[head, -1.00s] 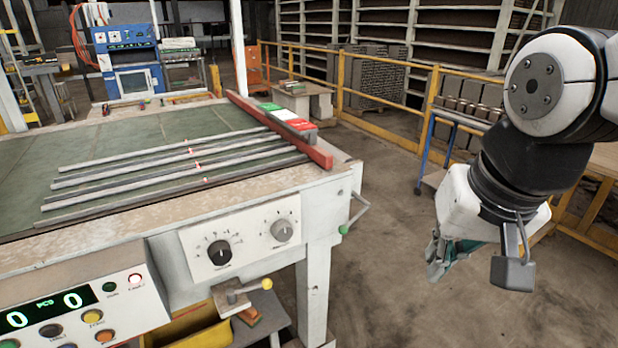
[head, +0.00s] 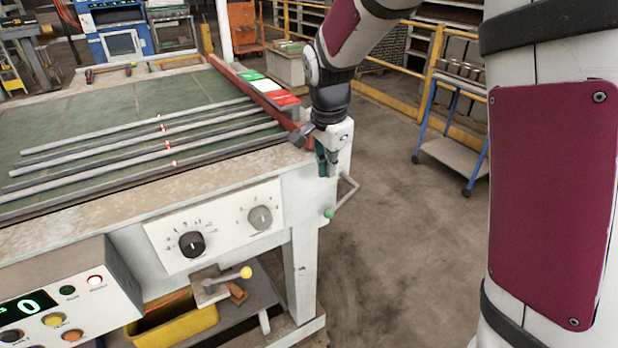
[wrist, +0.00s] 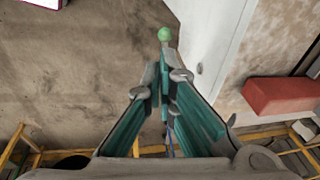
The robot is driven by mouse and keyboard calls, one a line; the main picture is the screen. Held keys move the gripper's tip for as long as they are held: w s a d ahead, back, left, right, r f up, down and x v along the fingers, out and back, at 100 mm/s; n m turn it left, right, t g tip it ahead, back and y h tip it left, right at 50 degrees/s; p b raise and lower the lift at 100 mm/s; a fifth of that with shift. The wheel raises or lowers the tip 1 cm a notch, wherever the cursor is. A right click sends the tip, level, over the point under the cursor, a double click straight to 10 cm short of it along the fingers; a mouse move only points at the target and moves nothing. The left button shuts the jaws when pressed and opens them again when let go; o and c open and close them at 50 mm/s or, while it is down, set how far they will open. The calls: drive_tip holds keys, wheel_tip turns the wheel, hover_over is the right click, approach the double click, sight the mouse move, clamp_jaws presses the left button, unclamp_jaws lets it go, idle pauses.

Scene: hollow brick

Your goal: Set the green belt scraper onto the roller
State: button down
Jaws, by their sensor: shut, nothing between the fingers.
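I cannot make out a part that is surely the green belt scraper. A green piece (head: 251,76) lies at the table's right side, in line with a white piece (head: 266,85) and a red piece (head: 283,97). I cannot clearly tell a roller either. Several thin grey bars (head: 120,128) lie across the green belt surface (head: 130,92). My gripper (head: 325,165) is at the table's front right corner, pointing down, shut and empty. In the wrist view its teal fingers (wrist: 164,75) meet at the tips, beside the white table frame (wrist: 207,45).
A red beam (head: 245,90) edges the table's right side; its end (wrist: 285,93) shows in the wrist view. A handle with a green knob (head: 328,213) juts out below my gripper. A yellow bin (head: 175,325) sits below.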

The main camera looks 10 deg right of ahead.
sight(326, 210)
drive_tip(key=shift+w+a+f+m, duration=0.15)
drive_tip(key=shift+w+f, duration=0.2)
drive_tip(key=shift+w, duration=0.15)
drive_tip(key=shift+w+a+f+m, duration=0.15)
drive_tip(key=shift+w+f, duration=0.15)
drive_tip(key=shift+w, duration=0.15)
drive_tip(key=shift+d, duration=0.1)
drive_tip(key=x, duration=1.3)
drive_tip(key=shift+d+f, duration=0.2)
drive_tip(key=shift+f, duration=0.3)
drive_tip(key=shift+w+a+f, duration=0.1)
drive_tip(key=shift+w+f, duration=0.05)
